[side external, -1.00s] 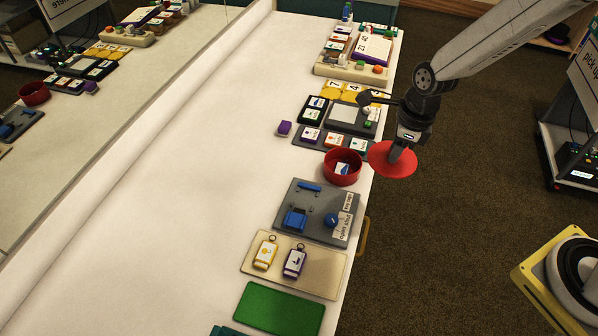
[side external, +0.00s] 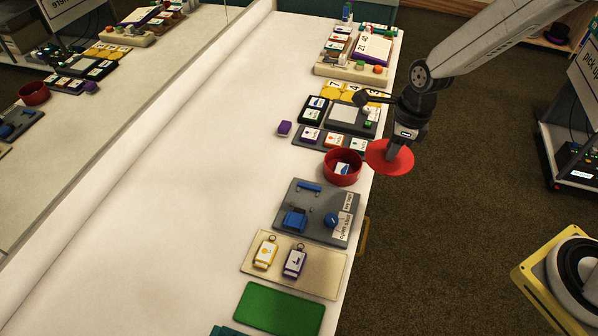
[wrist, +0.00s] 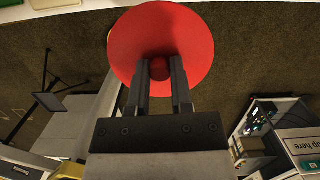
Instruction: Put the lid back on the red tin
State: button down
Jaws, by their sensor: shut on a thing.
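The red tin (side external: 342,178) stands open on the table near its right edge, with a white and blue item inside it. My gripper (side external: 397,149) is just to the right of the tin in the side view. It is shut on the knob of the round red lid (side external: 389,164). In the wrist view the lid (wrist: 150,40) shows its round knob (wrist: 160,68) between the two fingers of the gripper (wrist: 160,75). The lid is held apart from the tin, beyond the table edge in the picture. The tin does not clearly show in the wrist view.
A grey board with blue parts (side external: 310,225) lies in front of the tin. Behind it is a dark grey board (side external: 322,144) with cards and a small purple block (side external: 284,128). The left part of the white table (side external: 200,180) is clear.

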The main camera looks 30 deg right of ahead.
jog(key=w+a+f+n, duration=0.1)
jog(key=w+f+n, duration=0.1)
jog(key=w+n, duration=0.2)
jog(key=w+a+f+n+g, duration=0.1)
jog(key=w+f+n, duration=0.2)
jog(key=w, duration=0.5)
jog(key=shift+w+f+n+y, duration=0.2)
jog(key=shift+w+n+y, duration=0.15)
jog(key=shift+n, duration=0.25)
jog(key=shift+f, duration=0.1)
jog(key=shift+f, duration=3.05)
jog(key=shift+f, duration=0.2)
grip_release()
jog(key=shift+r, duration=0.1)
